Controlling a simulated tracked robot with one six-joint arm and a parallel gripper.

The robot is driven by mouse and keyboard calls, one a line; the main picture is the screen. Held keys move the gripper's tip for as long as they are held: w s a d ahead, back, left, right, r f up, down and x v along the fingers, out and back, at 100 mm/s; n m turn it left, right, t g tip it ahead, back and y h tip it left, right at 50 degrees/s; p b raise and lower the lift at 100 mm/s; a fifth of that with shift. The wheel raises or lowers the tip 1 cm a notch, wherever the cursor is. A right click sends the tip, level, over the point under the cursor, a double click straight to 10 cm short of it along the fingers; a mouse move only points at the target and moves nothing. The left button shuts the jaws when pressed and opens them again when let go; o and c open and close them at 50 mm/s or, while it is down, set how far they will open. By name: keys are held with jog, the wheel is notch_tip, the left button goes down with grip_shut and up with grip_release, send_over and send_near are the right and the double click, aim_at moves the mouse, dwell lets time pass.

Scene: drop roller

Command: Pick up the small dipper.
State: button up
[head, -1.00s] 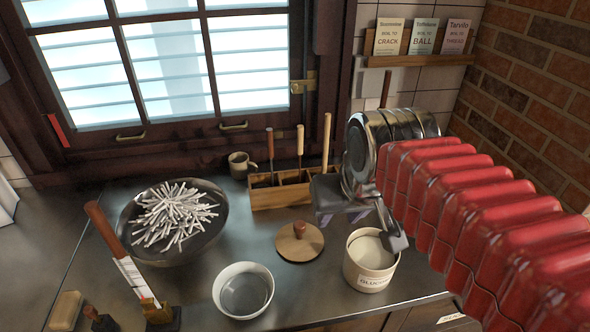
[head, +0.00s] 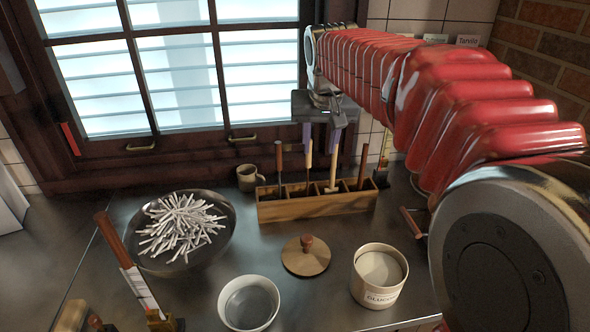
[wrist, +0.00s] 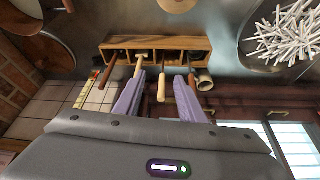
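A wooden holder (head: 300,210) stands on the counter below the window, with several wooden-handled tools upright in it. I cannot tell which is the small dipper, because only handles show: dark brown ones (head: 279,162) at left and right, and lighter ones (head: 308,158) between. My gripper (head: 319,143) hangs above and behind the holder in the head view, its purple fingers apart and empty. In the wrist view my gripper (wrist: 164,75) is open, and a light handle (wrist: 161,88) appears between its fingers. The holder (wrist: 125,42) lies beyond the fingertips there.
A mug (head: 247,178) stands left of the holder. A bowl of white sticks (head: 183,228), a white bowl (head: 249,303), a wooden lid (head: 305,262) and a labelled glucose pot (head: 378,278) are in front. The window (head: 180,75) is close behind my gripper.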

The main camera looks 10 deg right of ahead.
send_near(308, 161)
jog(key=shift+w+r+m, duration=0.15)
jog(key=shift+w+r, duration=0.1)
jog(key=shift+r, duration=0.25)
jog(key=shift+w+r+m, duration=0.15)
jog(key=shift+w+r, duration=0.15)
jog(key=shift+r, duration=0.25)
jog(key=x, duration=0.8)
jog(key=shift+d+f, duration=0.2)
jog(key=shift+f, duration=0.1)
jog(key=shift+f, duration=0.1)
jog(key=shift+x, duration=2.5)
jog(key=shift+c, duration=0.5)
grip_shut()
